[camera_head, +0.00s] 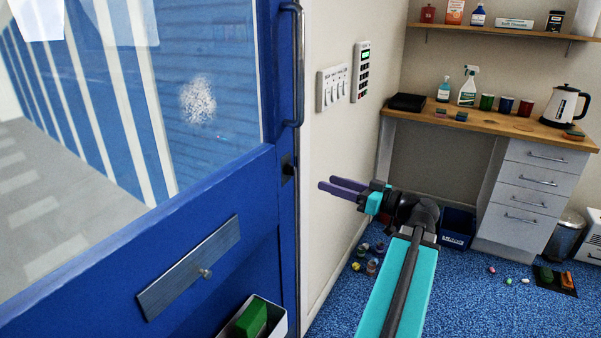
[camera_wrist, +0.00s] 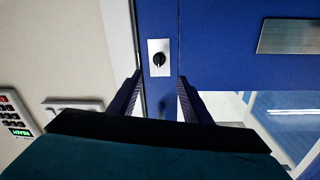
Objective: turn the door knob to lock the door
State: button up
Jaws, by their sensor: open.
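The blue door (camera_head: 240,200) fills the left of the head view and also shows in the wrist view (camera_wrist: 225,50). A small black round knob (camera_wrist: 159,59) sits on a white plate on the door near its edge. In the head view the knob (camera_head: 288,168) is a small dark shape below the long door handle (camera_head: 299,70). My gripper (camera_head: 325,184) is open and empty, its two purple fingers pointing toward the door edge. In the wrist view my gripper (camera_wrist: 159,76) has one finger on each side of the knob's line, with the knob beyond the tips, apart from them.
A metal plate (camera_head: 190,268) with a small stud is on the lower door, above a bin holding a green item (camera_head: 252,318). Switches (camera_head: 332,87) and a keypad (camera_head: 361,72) are on the wall. A desk (camera_head: 480,125) stands at right. Small items lie on the blue carpet.

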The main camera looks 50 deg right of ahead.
aim_at(293, 171)
jog(key=w+a+p, duration=0.2)
jog(key=w, duration=1)
jog(key=shift+w, duration=0.35)
jog(key=shift+a, duration=0.1)
jog(key=c, duration=1)
jog(key=shift+s+d, duration=0.15)
jog(key=shift+d, duration=0.1)
jog(key=shift+c, duration=0.2)
jog(key=shift+a, duration=0.2)
